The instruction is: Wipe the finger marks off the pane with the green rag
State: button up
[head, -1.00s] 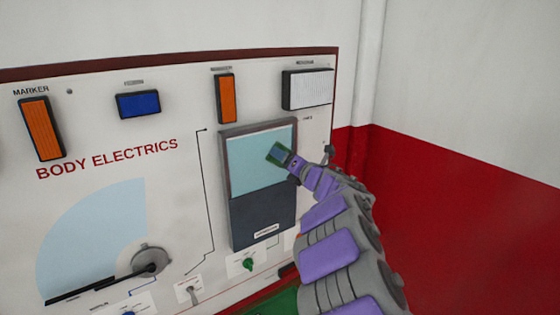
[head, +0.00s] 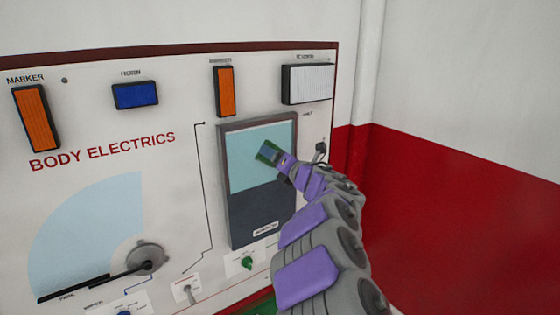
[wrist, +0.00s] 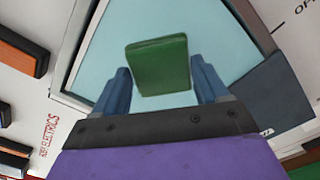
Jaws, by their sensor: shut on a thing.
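The pane (head: 250,150) is a pale blue-green rectangle in a dark grey frame on the upright panel. It also fills the middle of the wrist view (wrist: 110,55). My gripper (head: 272,154) is in front of the pane, right of its middle. It is shut on the green rag (wrist: 158,66), a folded block between the two blue-grey fingers in the wrist view. In the head view only a small green edge of the rag shows. I cannot tell whether the rag touches the pane. I make out no finger marks on the visible glass.
The white panel carries orange lamps (head: 225,92), a blue block (head: 135,95) and a white lamp (head: 307,84). A wiper dial (head: 146,258) is at lower left, with a green knob (head: 247,263) below the pane. Red and white wall stands at right.

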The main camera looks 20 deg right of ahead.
aim_at(261, 159)
jog(key=shift+s+a+b, duration=0.25)
jog(key=shift+a+b, duration=0.3)
jog(key=shift+a, duration=0.45)
jog(key=shift+s+a+b, duration=0.25)
jog(key=shift+a+b, duration=0.25)
jog(key=shift+a, duration=0.45)
jog(key=shift+s+a+b, duration=0.3)
jog(key=shift+a+b, duration=0.1)
jog(key=shift+a, duration=0.55)
jog(key=shift+s+a+b, duration=0.3)
jog(key=shift+a+b, duration=0.1)
jog(key=shift+a, duration=0.55)
jog(key=v, duration=0.6)
jog(key=shift+b, duration=0.45)
jog(key=shift+v, duration=1.45)
